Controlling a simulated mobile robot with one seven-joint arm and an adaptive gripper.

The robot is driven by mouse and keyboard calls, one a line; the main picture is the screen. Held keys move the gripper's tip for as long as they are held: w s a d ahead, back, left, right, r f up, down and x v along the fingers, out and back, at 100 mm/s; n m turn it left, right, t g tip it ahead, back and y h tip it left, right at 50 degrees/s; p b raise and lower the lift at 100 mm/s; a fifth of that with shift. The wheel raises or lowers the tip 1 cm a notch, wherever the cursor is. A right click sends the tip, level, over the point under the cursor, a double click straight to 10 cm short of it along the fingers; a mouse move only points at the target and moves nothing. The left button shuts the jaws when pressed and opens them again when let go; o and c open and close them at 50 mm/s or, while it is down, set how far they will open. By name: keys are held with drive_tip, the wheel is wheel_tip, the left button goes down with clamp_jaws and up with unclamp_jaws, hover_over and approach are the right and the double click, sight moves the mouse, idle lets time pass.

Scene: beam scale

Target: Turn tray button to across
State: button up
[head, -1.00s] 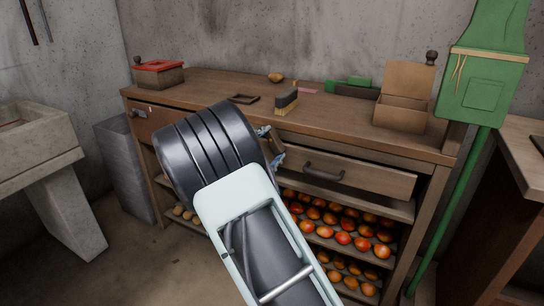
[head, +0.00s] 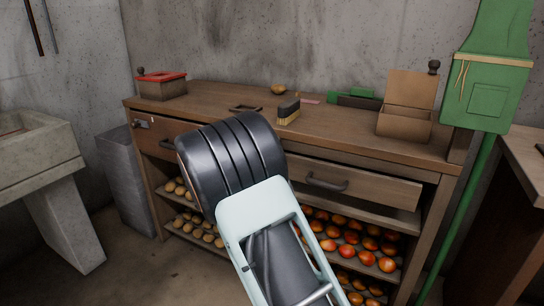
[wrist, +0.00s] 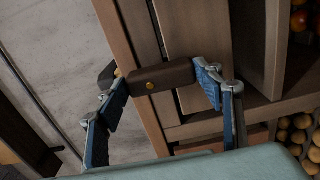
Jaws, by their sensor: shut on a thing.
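The tray button is a short dark brown wooden bar (wrist: 168,75) with a round brass screw head near one end. It shows in the middle of the wrist view, on the wooden front of the bench, and lies crosswise to the long boards there. My gripper (wrist: 160,79) has one blue and grey finger at each end of the bar and is shut on it. In the head view my arm hides the gripper and the button. The bench (head: 215,100) shows there, with a drawer front (head: 350,182) to the right of my arm.
A dark handle (head: 326,183) sticks out of the drawer front. Shelves below hold tomatoes (head: 352,237) and potatoes (head: 195,218). A brush (head: 288,111), a red-lidded box (head: 162,85) and an open box (head: 404,122) stand on top. A green machine (head: 490,80) stands at right.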

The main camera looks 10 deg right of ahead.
idle(0.3)
drive_tip(key=o, duration=1.2)
drive_tip(key=shift+c, duration=0.2)
drive_tip(key=shift+a, duration=0.1)
drive_tip(key=v, duration=1.2)
